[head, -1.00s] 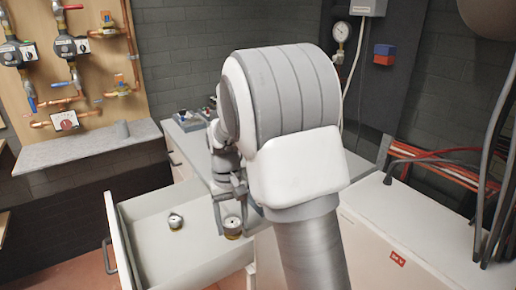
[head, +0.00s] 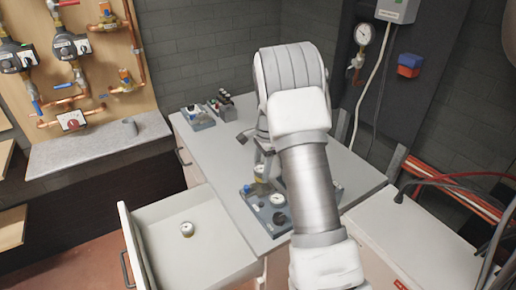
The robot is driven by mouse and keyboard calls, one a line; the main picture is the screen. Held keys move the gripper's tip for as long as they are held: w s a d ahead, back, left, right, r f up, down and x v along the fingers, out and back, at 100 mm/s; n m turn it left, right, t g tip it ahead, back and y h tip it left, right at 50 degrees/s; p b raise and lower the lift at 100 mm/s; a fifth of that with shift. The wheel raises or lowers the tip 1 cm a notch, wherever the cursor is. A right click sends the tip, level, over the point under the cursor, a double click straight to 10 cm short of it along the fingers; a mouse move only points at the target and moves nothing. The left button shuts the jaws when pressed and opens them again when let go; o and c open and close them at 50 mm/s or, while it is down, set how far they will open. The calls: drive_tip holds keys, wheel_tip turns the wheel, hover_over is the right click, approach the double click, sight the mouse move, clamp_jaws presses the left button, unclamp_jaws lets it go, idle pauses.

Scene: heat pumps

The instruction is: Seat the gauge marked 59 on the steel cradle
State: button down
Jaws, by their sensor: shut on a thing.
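My gripper (head: 264,160) is shut on a small brass-bodied gauge (head: 260,173), just above the left part of a blue-grey board on the counter. I cannot tell whether the gauge touches anything below it. The board (head: 250,203) bears a white-faced round piece (head: 277,200) and a dark round piece (head: 280,218). My arm hides the board's right part. I cannot pick out the steel cradle for sure. Another gauge (head: 187,229) stands in the open drawer. The numbers on the gauges are too small to read.
The open drawer (head: 165,265) juts out at front left. On the counter's back left lie a small tray (head: 197,118) and a rack of small bottles (head: 222,106). The counter's left middle (head: 205,150) is clear. A wall gauge (head: 363,35) hangs at the right.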

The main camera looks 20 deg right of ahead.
drive_tip(key=shift+w+d+r+m, duration=0.15)
drive_tip(key=shift+w+d+m, duration=0.25)
drive_tip(key=shift+w, duration=0.1)
drive_tip(key=shift+f+b, duration=1.35)
drive_tip(key=shift+f, duration=0.75)
drive_tip(key=shift+a+f+b, duration=0.1)
drive_tip(key=shift+f+b, duration=0.25)
drive_tip(key=shift+f, duration=0.45)
idle(0.4)
unclamp_jaws()
drive_tip(key=shift+s, duration=0.1)
wheel_tip(320, 180, up, 17)
drive_tip(key=d, duration=0.2)
drive_tip(key=shift+r, duration=0.2)
idle(0.4)
